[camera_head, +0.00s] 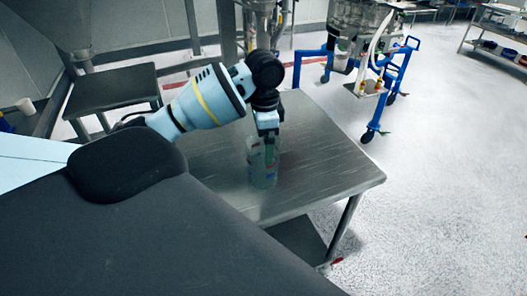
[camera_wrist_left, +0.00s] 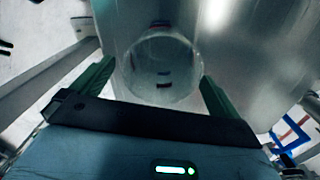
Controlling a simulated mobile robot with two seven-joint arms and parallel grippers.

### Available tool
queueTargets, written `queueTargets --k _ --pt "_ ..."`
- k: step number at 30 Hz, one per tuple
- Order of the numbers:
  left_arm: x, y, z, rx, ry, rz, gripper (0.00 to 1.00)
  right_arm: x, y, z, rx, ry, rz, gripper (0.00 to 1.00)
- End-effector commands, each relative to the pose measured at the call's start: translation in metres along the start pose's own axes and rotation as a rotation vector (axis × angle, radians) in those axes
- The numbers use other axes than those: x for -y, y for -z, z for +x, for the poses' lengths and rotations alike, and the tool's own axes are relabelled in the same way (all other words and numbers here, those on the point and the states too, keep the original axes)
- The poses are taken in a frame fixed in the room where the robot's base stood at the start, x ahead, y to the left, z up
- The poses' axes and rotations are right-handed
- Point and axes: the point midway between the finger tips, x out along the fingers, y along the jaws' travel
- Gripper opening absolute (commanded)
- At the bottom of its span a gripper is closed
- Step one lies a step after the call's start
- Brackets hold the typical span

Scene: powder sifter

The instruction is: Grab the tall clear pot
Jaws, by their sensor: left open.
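The tall clear pot (camera_head: 262,174) stands upright on the steel table (camera_head: 325,165) in the head view, with small dark and reddish marks on its wall. In the left wrist view the pot's round rim (camera_wrist_left: 162,66) lies between the two green fingers. My left gripper (camera_head: 266,146) points down over the pot and is open. In the wrist view its fingers (camera_wrist_left: 152,88) are on either side of the pot; I cannot tell whether they touch it. The gripper partly hides the pot's upper part. My right gripper is not in view.
The rest of the table top around the pot looks clear. A dark steel bench (camera_head: 112,88) stands at the left. A blue wheeled frame (camera_head: 383,100) with a vessel stands behind the table. Open floor (camera_head: 450,170) lies to the right.

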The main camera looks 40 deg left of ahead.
Motion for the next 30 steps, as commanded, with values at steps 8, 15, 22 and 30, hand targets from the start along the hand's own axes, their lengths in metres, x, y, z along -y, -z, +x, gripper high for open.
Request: queueTargets --k 8,15,22,30 --pt "0.001 0.0 0.014 0.002 0.0 0.001 1.0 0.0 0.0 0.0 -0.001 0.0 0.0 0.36" --pt "0.002 0.0 0.046 0.0 0.001 0.0 1.0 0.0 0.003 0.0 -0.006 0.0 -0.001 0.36" --pt "0.002 0.001 0.055 -0.002 0.003 0.002 1.0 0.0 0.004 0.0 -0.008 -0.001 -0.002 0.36" --pt "0.002 0.001 0.055 -0.001 0.003 0.001 0.82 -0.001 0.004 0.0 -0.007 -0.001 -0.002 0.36"
